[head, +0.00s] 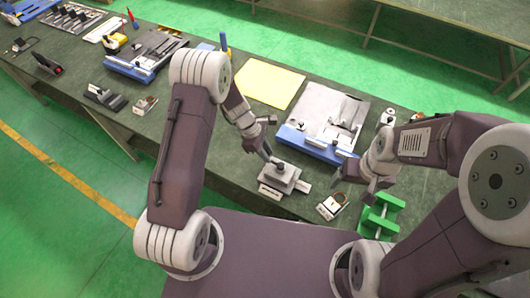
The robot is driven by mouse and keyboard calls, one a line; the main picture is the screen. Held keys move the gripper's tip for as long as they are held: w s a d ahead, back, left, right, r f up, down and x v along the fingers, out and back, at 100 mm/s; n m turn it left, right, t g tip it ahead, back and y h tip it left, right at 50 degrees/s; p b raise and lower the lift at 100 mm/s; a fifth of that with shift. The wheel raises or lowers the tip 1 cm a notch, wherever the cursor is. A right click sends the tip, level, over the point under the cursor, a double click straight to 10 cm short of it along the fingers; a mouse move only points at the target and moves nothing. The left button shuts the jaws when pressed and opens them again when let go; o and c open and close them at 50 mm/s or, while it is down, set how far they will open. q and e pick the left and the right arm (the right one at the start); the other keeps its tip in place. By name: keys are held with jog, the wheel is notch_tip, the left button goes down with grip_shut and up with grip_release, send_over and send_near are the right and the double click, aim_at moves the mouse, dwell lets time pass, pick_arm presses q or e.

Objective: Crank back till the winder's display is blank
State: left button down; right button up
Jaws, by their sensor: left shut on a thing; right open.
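A small grey device, which looks like the winder (284,174), stands on the dark green bench near its front edge. A pale plate with a dark strip is at its front; I cannot make out whether this is the display or what it reads. My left gripper (266,154) reaches down to the top of the winder and is shut on a small part there, apparently the crank, mostly hidden by the fingers. My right gripper (369,188) is open and empty, to the right of the winder and above the bench's front edge.
A small holder with a copper-coloured ring (331,206) and a green frame (381,214) stand right of the winder. A blue and grey tray (325,122) lies behind it. A yellow sheet (268,83) lies farther back. Bare bench lies left of the winder.

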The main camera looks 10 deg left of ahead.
pick_arm(q)
jog(key=c, duration=1.2)
grip_release()
jog(key=shift+c, duration=0.2)
jog(key=shift+r, duration=0.1)
jog(key=b+v, duration=0.1)
jog(key=v, duration=0.7)
jog(key=shift+r, duration=0.4)
jog(key=shift+a, duration=0.1)
